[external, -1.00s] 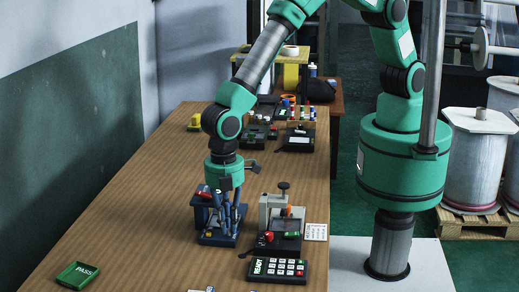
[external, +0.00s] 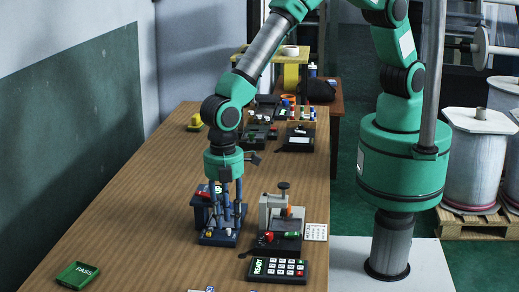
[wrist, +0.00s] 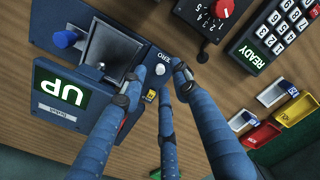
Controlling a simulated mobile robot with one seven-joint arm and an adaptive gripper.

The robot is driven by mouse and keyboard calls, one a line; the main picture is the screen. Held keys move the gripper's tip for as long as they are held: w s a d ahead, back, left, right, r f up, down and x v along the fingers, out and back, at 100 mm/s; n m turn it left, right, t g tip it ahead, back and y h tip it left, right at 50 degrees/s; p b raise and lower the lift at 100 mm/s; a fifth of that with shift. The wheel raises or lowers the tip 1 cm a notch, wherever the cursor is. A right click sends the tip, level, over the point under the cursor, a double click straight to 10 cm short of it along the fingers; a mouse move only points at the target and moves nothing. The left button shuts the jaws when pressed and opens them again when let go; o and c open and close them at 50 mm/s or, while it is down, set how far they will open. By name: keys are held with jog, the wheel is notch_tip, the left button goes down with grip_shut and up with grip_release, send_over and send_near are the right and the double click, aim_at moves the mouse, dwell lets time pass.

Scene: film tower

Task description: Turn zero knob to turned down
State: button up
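A dark blue tester (external: 204,214) stands on the wooden bench under my gripper. The wrist view shows its body (wrist: 60,126) with a green "UP" display (wrist: 67,96). A small pale round knob (wrist: 162,84) sits beside a label that seems to read "ZERO", seen turned. My gripper (wrist: 156,75) has three blue fingers pointing down at the tester. The tips stand apart around the pale knob, and I see no clear contact with it. In the external view my gripper (external: 223,222) is above the tester, and its fingers hide part of it.
A dark block with a red dial (wrist: 212,15) and a "READY" keypad (wrist: 275,30) are close on the right. Small red (wrist: 263,134) and yellow (wrist: 296,108) trays lie nearby. A green "PASS" tray (external: 78,275) lies at front left; the bench between is clear.

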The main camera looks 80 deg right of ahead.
notch_tip(320, 180, up, 10)
jog(key=shift+f, duration=0.2)
jog(key=shift+w, duration=0.1)
dwell(0.4)
jog(key=d+r+m+t+y, duration=0.1)
jog(key=d+r+m, duration=0.2)
jog(key=d+r, duration=1.1)
jog(key=d+r+m+t, duration=0.1)
jog(key=d+r+m, duration=0.3)
jog(key=d+r, duration=0.9)
jog(key=s+d+r+m+t, duration=0.15)
jog(key=s+d, duration=0.25)
jog(key=d, duration=0.4)
jog(key=s+d+r+m+t, duration=0.1)
jog(key=s+d+r+m, duration=0.2)
jog(key=d, duration=0.5)
jog(key=s+d+m+t+h, duration=0.1)
jog(key=s+d+m, duration=0.2)
jog(key=s+d, duration=0.7)
jog(key=shift+s+d+f, duration=0.15)
jog(key=shift+s+d, duration=0.2)
jog(key=shift+s, duration=2.05)
